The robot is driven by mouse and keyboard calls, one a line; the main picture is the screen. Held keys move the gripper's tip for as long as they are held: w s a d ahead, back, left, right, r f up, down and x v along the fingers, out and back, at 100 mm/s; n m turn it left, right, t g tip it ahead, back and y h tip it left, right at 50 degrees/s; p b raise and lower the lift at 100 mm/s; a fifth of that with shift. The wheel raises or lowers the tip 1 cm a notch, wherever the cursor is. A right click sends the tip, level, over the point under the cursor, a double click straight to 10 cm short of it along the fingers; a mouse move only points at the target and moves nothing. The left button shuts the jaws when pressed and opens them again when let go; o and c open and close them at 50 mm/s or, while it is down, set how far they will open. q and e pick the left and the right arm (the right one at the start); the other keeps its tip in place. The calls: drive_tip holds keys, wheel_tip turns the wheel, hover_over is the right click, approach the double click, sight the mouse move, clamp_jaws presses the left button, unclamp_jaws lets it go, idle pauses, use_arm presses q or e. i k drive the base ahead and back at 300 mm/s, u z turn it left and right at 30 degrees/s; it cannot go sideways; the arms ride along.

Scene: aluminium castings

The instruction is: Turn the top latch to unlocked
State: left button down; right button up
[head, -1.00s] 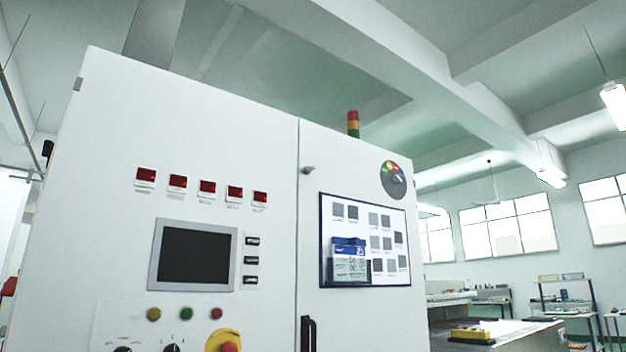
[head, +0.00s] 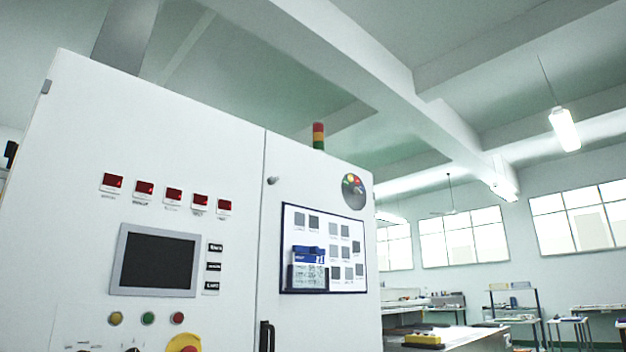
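The top latch (head: 272,181) is a small grey knob high on the cabinet's right door (head: 330,180), close to the seam between the two doors. It is too small to tell which way it is turned. A black door handle (head: 266,338) sits lower on the same door, cut off by the bottom edge of the view. Neither of my grippers is in view.
The left door carries a dark screen (head: 154,261), red displays (head: 173,196) and buttons (head: 148,318). A framed board (head: 347,285) and a round coloured dial (head: 354,191) are on the right door. Work tables (head: 470,337) stand at the right.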

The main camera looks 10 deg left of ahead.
sight(271, 181)
drive_tip(key=z, duration=2.55)
drive_tip(key=i, duration=0.15)
drive_tip(key=u, duration=2.05)
drive_tip(key=i, duration=1.45)
drive_tip(key=u, duration=0.95)
